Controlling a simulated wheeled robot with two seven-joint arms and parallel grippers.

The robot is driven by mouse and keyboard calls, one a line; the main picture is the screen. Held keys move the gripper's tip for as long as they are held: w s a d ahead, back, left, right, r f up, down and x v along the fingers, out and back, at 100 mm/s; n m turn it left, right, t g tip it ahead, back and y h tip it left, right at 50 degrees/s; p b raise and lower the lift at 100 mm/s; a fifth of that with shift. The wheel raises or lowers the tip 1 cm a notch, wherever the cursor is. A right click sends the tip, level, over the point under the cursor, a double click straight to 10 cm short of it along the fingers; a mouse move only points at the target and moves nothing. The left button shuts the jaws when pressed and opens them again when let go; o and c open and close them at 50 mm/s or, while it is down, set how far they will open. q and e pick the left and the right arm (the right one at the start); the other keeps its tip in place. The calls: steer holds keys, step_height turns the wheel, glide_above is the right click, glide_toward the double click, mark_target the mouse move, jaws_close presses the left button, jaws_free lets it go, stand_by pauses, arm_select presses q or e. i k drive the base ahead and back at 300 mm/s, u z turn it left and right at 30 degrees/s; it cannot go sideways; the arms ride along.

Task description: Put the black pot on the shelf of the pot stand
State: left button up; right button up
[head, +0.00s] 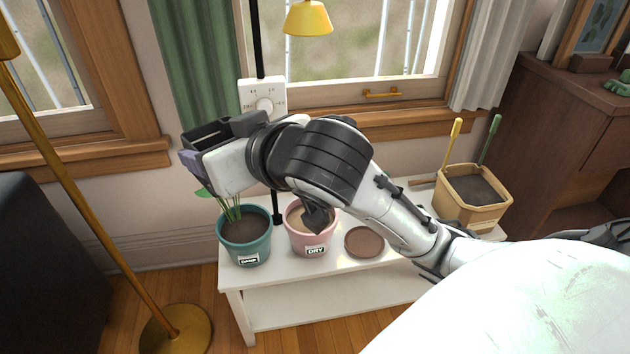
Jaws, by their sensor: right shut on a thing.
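My right gripper (195,153) is at the end of the arm that reaches in from the right, above the left end of the white pot stand. It is shut on a dark thing, an open-topped black shape that seems to be the black pot (208,132); the hand hides much of it. No other black pot shows. The pot stand (232,291) has a top board and a lower shelf (335,304). The visible part of the shelf is bare. My left gripper is out of view.
On the stand top are a teal pot (246,252) labelled DAMP with a plant, a pink pot (306,245) labelled DRY, a brown saucer (364,242) and a tan tool box (472,213). A brass lamp (95,215) stands to the left. My arm hides part of the stand.

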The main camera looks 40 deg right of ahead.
mark_target(361, 274)
steer(key=u, duration=0.2)
steer(key=k, duration=0.9)
steer(key=z, duration=0.8)
